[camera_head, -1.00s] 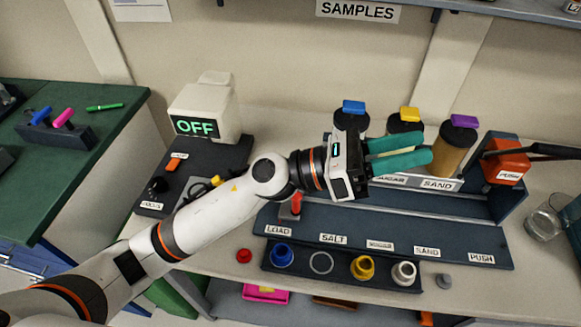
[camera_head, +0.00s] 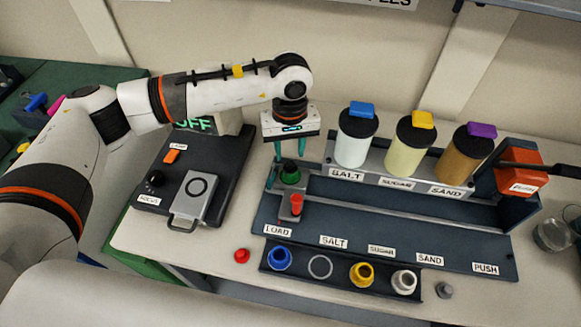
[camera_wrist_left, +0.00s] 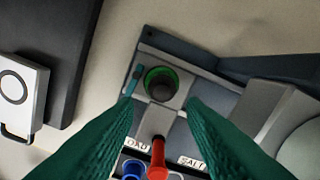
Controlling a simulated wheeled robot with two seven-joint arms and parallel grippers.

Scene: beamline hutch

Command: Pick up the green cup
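The green cup (camera_head: 290,178) stands upright at the back of the LOAD end of the dark rail, behind a red plunger (camera_head: 296,204). Its rim is green and its inside looks dark. In the left wrist view the green cup (camera_wrist_left: 158,84) shows beyond the fingertips, roughly between the finger lines. My left gripper (camera_head: 288,156) is open, pointing down just above and behind the cup, with teal fingers apart. It holds nothing. My right gripper is in neither view.
Salt (camera_head: 357,138), sugar (camera_head: 408,148) and sand (camera_head: 462,157) dispensers stand to the right. A red PUSH block (camera_head: 520,178) is at the right end. A grey device (camera_head: 198,198) lies left.

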